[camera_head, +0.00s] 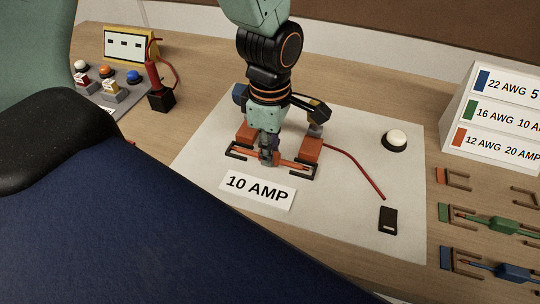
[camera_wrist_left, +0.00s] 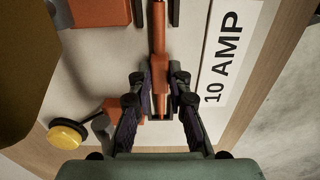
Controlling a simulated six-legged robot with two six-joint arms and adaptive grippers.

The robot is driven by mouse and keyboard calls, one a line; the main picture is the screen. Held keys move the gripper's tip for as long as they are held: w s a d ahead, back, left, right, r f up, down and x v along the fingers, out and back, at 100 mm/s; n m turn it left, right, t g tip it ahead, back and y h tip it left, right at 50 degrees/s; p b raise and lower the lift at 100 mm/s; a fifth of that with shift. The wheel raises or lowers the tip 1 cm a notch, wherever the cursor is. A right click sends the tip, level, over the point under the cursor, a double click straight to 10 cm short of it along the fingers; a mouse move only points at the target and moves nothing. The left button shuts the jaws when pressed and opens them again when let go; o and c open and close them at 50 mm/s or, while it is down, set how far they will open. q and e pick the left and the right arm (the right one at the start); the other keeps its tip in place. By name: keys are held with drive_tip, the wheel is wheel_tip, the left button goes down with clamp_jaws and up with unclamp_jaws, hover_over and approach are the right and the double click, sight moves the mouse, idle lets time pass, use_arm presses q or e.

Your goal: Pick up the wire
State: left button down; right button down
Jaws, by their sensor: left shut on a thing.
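In the left wrist view the fingers (camera_wrist_left: 160,92) stand on either side of the thick part. The gripper hides part of the wire in the head view. The wire appears still low at the holder; I cannot tell whether it is lifted. My right gripper is not in view.
A "10 AMP" label (camera_head: 258,190) lies in front of the holder. A white button (camera_head: 396,138), a black switch (camera_head: 388,220) and a red lead (camera_head: 358,167) are to the right. Green (camera_head: 490,222) and blue (camera_head: 512,272) wires rest in racks beyond. A blue seat (camera_head: 150,230) fills the lower left.

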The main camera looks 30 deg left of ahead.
use_arm(q)
drive_tip(key=shift+w+r, duration=0.1)
wheel_tip(320, 180, up, 18)
drive_tip(key=p, duration=0.4)
idle(0.3)
idle(0.3)
idle(0.5)
